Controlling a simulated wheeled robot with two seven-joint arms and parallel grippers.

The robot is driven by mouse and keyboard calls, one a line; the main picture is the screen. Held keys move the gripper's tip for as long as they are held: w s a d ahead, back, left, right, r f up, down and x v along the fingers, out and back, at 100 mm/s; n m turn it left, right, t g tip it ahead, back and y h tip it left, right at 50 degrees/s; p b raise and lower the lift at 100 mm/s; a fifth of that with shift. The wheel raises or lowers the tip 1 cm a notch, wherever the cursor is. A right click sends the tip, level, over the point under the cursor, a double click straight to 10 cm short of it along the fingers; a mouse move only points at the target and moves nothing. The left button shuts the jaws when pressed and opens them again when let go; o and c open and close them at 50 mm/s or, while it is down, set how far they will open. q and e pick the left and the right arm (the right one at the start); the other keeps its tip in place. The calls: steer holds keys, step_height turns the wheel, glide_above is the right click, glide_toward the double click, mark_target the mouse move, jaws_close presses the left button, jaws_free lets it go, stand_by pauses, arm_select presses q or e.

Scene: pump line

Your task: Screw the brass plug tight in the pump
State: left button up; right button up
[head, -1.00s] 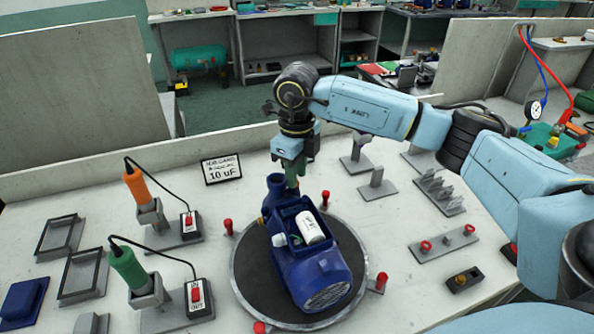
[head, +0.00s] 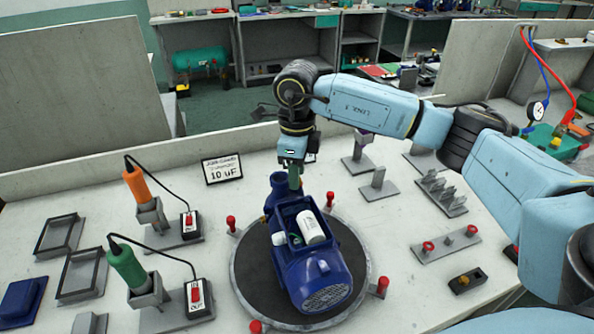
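The blue pump (head: 318,272) lies on a round dark turntable (head: 250,270) with red-topped pegs around its rim. A white cylinder (head: 310,227) sits in the pump's open top box. The pump's upright round port (head: 283,184) is at its far end. My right gripper (head: 293,181) points down at this port, its green fingers close over or behind it. The fingertips are partly hidden, so its opening and any contact cannot be told. I cannot make out a brass plug at the port. A small brass-coloured piece (head: 462,281) sits in a dark block at the right. My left gripper is out of view.
Orange (head: 139,186) and green (head: 128,267) drivers stand in holders at the left, with cords to switch boxes. Empty grey trays (head: 82,276) lie further left. Grey stands and a rack (head: 440,192) are at the right. A card reading 10 uF (head: 222,169) stands behind.

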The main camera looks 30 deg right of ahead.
steer(key=shift+n+b, duration=0.45)
steer(key=shift+n, duration=1.35)
steer(key=shift+n+b, duration=0.3)
steer(key=shift+n, duration=1.4)
steer(key=n+b, duration=0.1)
steer(key=n, duration=0.2)
steer(key=shift+s, duration=0.1)
steer(key=shift+c, duration=0.4)
